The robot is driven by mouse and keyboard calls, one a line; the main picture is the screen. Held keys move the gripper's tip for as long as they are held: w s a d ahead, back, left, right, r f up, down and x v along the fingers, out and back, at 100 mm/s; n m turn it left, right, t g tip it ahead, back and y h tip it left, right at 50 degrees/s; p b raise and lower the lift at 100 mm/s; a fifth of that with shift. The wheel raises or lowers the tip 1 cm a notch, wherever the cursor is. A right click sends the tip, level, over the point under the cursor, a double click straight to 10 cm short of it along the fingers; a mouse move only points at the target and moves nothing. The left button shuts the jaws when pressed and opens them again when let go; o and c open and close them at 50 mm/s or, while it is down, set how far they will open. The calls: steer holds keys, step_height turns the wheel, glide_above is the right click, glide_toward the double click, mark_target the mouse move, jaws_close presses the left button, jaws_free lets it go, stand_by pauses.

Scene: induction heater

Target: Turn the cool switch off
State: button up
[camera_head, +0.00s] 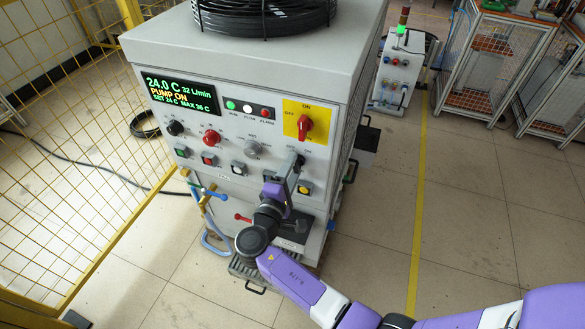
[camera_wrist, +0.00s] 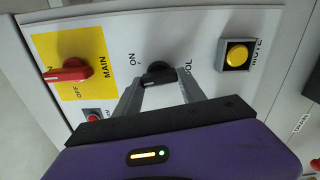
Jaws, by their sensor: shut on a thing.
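The cool switch is a small black rotary knob (camera_wrist: 157,72) on the grey cabinet front, with an "ON" mark beside it and a label partly hidden, ending in "OL". In the head view the black knob (camera_head: 299,160) sits at the right of the panel, below the yellow plate. My gripper (camera_wrist: 160,82) has one finger on each side of the knob and is shut on it. It also shows in the head view (camera_head: 296,172), reaching up from below. The exact angle of the knob is hard to tell between the fingers.
A red main switch (camera_head: 305,125) on its yellow plate is above the knob. A yellow button (camera_head: 305,188) is just below it. A display (camera_head: 181,94) reads 24.0 C, 32 L/min, PUMP ON. A yellow mesh fence (camera_head: 75,200) stands at left; floor at right is open.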

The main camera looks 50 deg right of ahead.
steer(key=shift+a, duration=0.1)
steer(key=o, duration=1.4)
steer(key=shift+c, duration=0.2)
steer(key=b+v, duration=0.1)
steer(key=v, duration=0.6)
steer(key=shift+s+a, duration=0.15)
steer(key=shift+a, duration=0.2)
